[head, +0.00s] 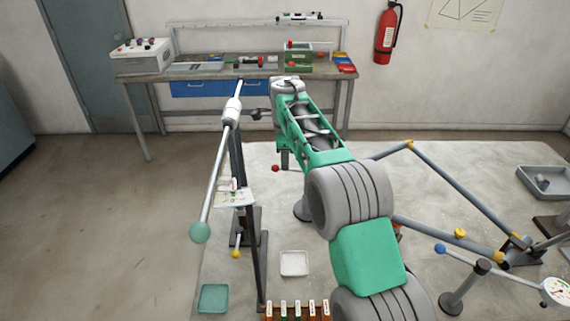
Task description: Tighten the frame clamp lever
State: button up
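Several ball-ended levers show in the head view, and I cannot tell by sight which is the frame clamp lever. A long grey lever with a pale green ball (200,232) slants down from a white joint on an upright dark stand (237,165). A small red ball (275,168) shows just left of my arm, its shaft mostly hidden. A short lever with a yellow ball (236,254) hangs low by the stand. A lever with a blue ball (440,248) is at right. My arm reaches forward through the middle; its wrist and links hide my gripper's fingers.
A grey tube frame (455,195) with yellow joints stands at right, near a round dial gauge (558,291). A workbench (188,75) stands at the back. The floor at left is clear.

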jog(key=shift+w+f+p, duration=0.15)
jog(key=shift+w+f, duration=0.05)
jog(key=shift+f, duration=0.75)
jog(key=shift+w+f+p, duration=0.15)
jog(key=shift+w+f, duration=0.05)
jog(key=shift+f, duration=0.75)
grip_shut()
